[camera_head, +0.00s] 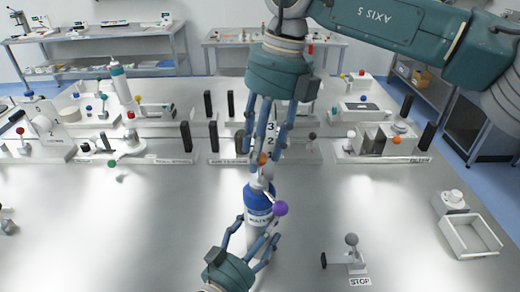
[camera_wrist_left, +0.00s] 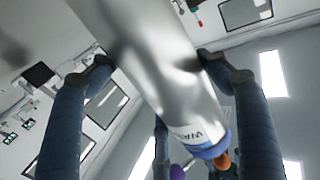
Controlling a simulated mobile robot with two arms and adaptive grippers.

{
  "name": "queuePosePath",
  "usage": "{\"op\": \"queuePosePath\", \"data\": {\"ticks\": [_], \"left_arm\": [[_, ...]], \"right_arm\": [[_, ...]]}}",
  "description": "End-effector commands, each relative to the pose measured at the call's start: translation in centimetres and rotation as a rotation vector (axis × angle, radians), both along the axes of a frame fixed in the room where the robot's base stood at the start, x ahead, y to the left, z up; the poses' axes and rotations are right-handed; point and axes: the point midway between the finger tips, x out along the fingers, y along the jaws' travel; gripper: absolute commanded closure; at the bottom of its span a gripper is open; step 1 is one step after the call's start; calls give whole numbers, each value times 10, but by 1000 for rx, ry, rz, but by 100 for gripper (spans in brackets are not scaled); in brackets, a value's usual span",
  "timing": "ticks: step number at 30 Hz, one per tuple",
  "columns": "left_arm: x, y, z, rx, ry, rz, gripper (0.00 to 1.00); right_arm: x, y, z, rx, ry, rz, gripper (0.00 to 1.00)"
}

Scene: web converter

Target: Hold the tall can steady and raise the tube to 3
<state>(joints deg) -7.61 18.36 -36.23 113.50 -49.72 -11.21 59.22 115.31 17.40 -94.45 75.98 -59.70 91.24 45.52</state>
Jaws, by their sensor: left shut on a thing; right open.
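My right gripper (camera_head: 264,158) hangs point down just above the can, open. An orange ball (camera_head: 262,158) and a grey knob (camera_head: 267,172) show at its fingertips.
A purple ball (camera_head: 280,208) juts out at the can's right side. A lever by a STOP label (camera_head: 352,258) and an open white tray (camera_head: 470,238) are at the right. White stations with coloured knobs line the back. The left front bench is mostly clear.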

Motion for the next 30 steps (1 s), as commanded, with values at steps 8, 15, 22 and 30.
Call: {"op": "queuePosePath", "data": {"ticks": [8,15,22,30], "left_arm": [[-2,1,-14,9,25,3,71],[-2,1,-14,9,25,3,71],[-2,1,-14,10,24,3,71],[-2,1,-14,10,24,3,71]], "right_arm": [[-1,1,-7,0,1,0,57],[-1,1,-7,0,1,0,85],[-1,1,-7,2,1,1,100],[0,3,39,6,-5,0,100]]}}
